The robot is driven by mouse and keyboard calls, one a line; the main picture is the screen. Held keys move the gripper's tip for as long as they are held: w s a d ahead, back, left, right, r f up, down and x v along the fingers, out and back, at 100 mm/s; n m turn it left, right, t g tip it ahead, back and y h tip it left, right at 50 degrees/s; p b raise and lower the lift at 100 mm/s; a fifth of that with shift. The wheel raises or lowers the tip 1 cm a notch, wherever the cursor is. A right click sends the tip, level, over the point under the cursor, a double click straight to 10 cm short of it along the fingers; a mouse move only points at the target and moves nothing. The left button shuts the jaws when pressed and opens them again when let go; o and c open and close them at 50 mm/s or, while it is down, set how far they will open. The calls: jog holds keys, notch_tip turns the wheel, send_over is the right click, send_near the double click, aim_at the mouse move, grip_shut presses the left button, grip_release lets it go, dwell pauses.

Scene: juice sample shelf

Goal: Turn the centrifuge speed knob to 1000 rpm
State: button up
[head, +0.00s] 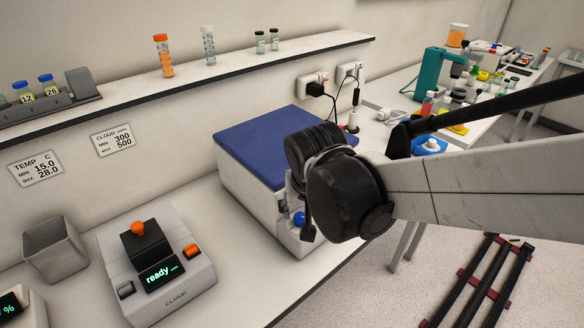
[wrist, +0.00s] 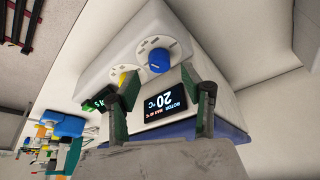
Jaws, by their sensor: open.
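The centrifuge (head: 245,195) is a white box with a dark blue lid on the bench in the head view. Its front panel shows upside down in the wrist view, with a blue knob (wrist: 158,61) on a white dial and a yellow knob (wrist: 124,74) on another dial, partly behind a finger. A dark display (wrist: 167,104) reads "MOTOR 20 °C, MAX 45". Dial marks are too small to read.
A cloud meter (head: 160,265) reading "ready" and a grey bin (head: 54,250) stand left on the bench. A shelf (head: 220,70) with several vials runs above. A second table (head: 490,110) with a teal device stands at the back right.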

aim_at(301, 216)
jog(key=shift+x, duration=1.85)
jog(key=shift+c, duration=0.5)
grip_shut()
